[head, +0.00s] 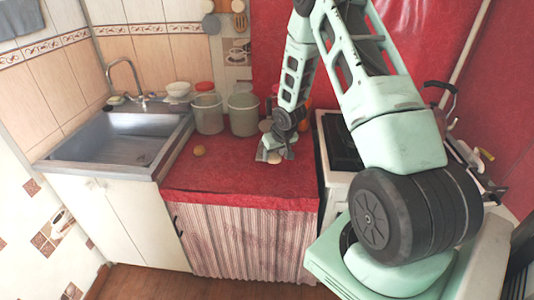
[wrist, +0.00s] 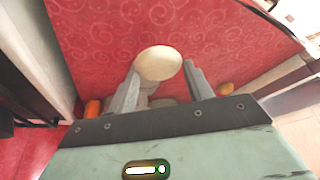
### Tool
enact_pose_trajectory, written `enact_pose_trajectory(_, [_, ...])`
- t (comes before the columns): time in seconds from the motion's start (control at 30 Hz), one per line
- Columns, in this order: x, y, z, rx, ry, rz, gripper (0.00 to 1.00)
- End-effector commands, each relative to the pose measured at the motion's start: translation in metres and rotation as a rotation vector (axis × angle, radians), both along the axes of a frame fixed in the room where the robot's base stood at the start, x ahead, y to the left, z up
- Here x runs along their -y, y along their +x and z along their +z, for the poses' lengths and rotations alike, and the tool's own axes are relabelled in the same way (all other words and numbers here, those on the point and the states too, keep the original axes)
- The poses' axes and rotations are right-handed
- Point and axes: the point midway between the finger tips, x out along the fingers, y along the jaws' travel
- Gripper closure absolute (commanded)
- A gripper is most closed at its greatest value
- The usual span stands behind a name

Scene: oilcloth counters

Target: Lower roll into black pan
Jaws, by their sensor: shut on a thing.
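In the wrist view, a pale, rounded roll (wrist: 158,63) sits between the two grey fingertips of my gripper (wrist: 160,80), which is shut on it. In the head view my gripper (head: 271,155) hangs low over the red counter, left of the stove; the roll is hard to make out there. I cannot make out the black pan in either view; my arm covers much of the stove.
The red oilcloth counter (head: 235,182) holds a small yellow-brown item (head: 199,150) and two pale green canisters (head: 243,114) at the back. The sink (head: 120,145) is at left. The white stove (head: 335,170) with a dark top is right of the counter.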

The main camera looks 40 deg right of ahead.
Motion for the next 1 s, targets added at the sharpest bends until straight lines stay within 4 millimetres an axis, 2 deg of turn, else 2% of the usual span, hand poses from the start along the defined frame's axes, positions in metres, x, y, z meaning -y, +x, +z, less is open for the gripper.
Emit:
enact_pose_trajectory(0.03, [0.009,-0.003,0.014,0.000,0.001,-0.006,0.74])
enact_pose_trajectory(0.1, [0.020,-0.007,0.021,0.001,0.000,-0.005,0.74])
enact_pose_trajectory(0.7, [0.114,-0.041,0.077,0.000,0.001,-0.006,0.74])
enact_pose_trajectory(1.0, [0.163,-0.058,0.098,0.002,0.001,-0.006,0.74])
